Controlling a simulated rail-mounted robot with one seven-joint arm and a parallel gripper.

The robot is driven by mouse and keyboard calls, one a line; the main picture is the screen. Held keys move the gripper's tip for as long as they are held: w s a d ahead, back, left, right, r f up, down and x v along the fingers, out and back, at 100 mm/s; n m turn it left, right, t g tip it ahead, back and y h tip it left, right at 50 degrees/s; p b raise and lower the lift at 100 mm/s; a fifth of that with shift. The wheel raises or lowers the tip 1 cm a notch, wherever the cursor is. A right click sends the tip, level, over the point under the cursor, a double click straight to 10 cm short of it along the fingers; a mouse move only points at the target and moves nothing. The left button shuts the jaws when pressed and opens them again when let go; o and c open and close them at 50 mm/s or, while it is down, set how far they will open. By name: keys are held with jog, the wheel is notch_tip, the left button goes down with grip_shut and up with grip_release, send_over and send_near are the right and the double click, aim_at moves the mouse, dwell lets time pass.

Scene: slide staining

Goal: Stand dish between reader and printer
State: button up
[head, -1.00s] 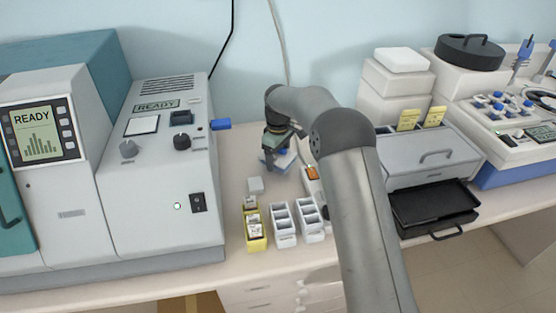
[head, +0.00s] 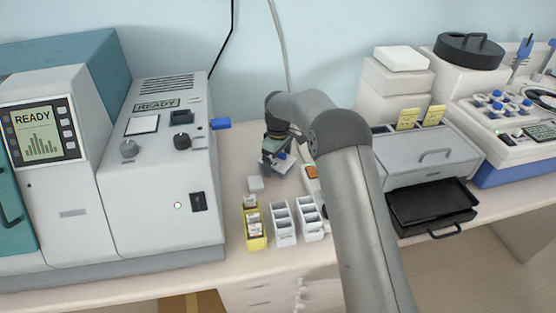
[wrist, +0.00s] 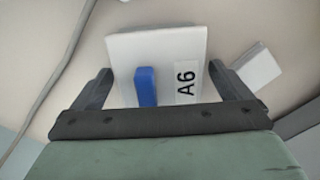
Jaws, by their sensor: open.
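A white square dish lid or plate (wrist: 181,44) with a blue grip (wrist: 146,86) and an "A6" label (wrist: 186,80) lies on the bench in the wrist view. In the head view, part of the white piece (head: 284,166) shows beside my gripper (head: 277,160). My gripper (wrist: 160,72) is open, with one finger on each side of the white piece; I cannot tell whether they touch it. The reader with a READY screen (head: 157,170) stands left. The grey printer-like box (head: 425,158) with a black tray stands right, partly behind my arm.
A yellow rack (head: 257,243) and white racks (head: 284,237) stand in front of my gripper. A small white block (head: 256,184) lies close by and shows in the wrist view (wrist: 257,66). A blue knob (head: 221,124) sticks out from the reader's side. A cable runs up the wall.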

aim_at(278, 159)
notch_tip(278, 159, up, 12)
jog(key=b, duration=0.2)
jog(key=s+d+r+m, duration=0.2)
jog(key=s+d+r, duration=0.3)
jog(key=s+d, duration=0.1)
jog(key=s+d+m, duration=0.3)
jog(key=s+d, duration=0.3)
jog(key=s, duration=0.5)
jog(key=s+d+m, duration=0.4)
jog(key=s+d, duration=0.1)
jog(key=s, duration=0.6)
jog(key=s+d+f+m, duration=0.1)
jog(key=s+f, duration=0.1)
jog(key=s, duration=0.4)
jog(key=s+d+f+m, duration=0.2)
jog(key=s+f, duration=0.1)
jog(key=s, duration=0.4)
jog(key=shift+d+f+t, duration=0.2)
jog(key=shift+d+t, duration=0.1)
jog(key=shift+t, duration=0.1)
